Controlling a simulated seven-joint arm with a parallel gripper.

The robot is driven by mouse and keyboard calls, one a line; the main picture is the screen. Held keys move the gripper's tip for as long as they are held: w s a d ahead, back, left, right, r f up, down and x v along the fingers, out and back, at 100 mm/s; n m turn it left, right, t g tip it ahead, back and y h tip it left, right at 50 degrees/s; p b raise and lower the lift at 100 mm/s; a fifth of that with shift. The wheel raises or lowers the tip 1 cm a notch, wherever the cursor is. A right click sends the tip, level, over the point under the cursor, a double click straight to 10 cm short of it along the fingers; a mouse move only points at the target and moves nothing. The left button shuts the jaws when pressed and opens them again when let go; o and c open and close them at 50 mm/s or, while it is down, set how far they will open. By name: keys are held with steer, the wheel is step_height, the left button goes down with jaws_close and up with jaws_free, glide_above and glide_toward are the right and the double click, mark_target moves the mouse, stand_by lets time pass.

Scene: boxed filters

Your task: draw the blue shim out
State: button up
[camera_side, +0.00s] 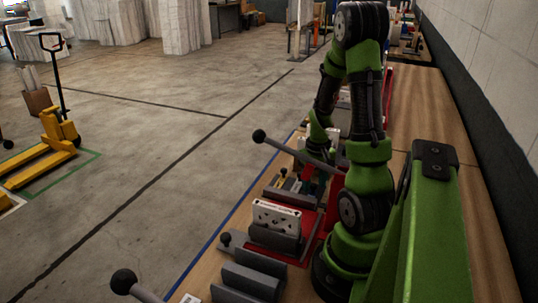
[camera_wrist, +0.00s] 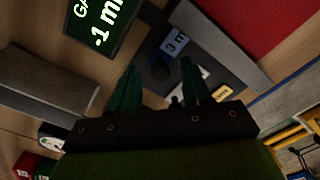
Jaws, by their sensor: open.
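The blue shim (camera_wrist: 173,43) shows in the wrist view as a small blue piece marked "3 m", at a dark grey holder (camera_wrist: 205,60). My gripper (camera_wrist: 158,66) is open, with its two dark green fingers pointing toward the holder. The shim lies just beyond the fingertips, nearer the right finger, and no contact shows. The gap between the fingers holds no shim; a dark round knob (camera_wrist: 160,71) shows there. In the side view my arm hides most of the gripper, and I cannot make out the blue shim.
White (camera_wrist: 205,88) and yellow (camera_wrist: 222,92) pieces sit right of the fingers. Grey blocks (camera_wrist: 45,80) stand left. In the side view, a white-faced box (camera_side: 277,216) and a ball-ended lever (camera_side: 259,136) stand nearby.

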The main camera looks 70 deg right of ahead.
jaws_close()
stand_by(0.3)
steer(key=shift+d, duration=2.3)
jaws_free()
steer(key=shift+r, duration=0.1)
